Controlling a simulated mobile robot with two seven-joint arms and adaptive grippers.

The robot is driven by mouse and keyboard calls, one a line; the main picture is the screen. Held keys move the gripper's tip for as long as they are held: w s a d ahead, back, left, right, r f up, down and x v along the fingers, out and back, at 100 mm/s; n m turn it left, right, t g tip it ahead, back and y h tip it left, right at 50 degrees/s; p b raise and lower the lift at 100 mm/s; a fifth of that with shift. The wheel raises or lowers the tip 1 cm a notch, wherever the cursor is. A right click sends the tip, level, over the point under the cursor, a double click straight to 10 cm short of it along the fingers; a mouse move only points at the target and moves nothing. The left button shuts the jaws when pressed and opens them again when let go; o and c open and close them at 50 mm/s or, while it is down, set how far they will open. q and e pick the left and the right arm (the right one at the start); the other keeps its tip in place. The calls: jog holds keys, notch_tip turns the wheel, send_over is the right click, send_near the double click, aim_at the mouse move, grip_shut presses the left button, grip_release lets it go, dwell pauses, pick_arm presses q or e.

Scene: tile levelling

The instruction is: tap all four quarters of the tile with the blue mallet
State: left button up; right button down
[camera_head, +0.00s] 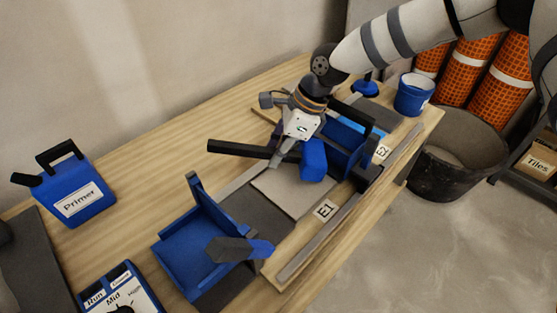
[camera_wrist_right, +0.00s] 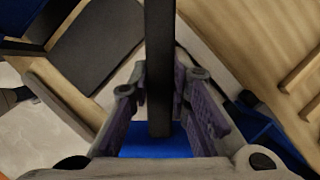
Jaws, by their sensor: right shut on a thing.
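My right gripper (camera_head: 284,158) is shut on the black handle of the blue mallet (camera_head: 313,160). The handle sticks out to the left, and the blue head hangs over the right part of a pale grey tile (camera_head: 285,193). I cannot tell whether the head touches the tile. The gripper and mallet hide part of the tile's far side. In the right wrist view, the mallet's black handle (camera_wrist_right: 159,60) runs between the fingers of my right gripper (camera_wrist_right: 166,105), with the blue head (camera_wrist_right: 155,141) below. My left gripper is not in view.
A blue holder (camera_head: 190,250) stands left of the tile, with a dark and blue tool near it. A blue box (camera_head: 345,140), a blue cup (camera_head: 414,95) and a metal rail (camera_head: 350,205) are at the right. A Primer jug (camera_head: 75,190) stands far left.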

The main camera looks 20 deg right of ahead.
jog(key=shift+r, duration=0.1)
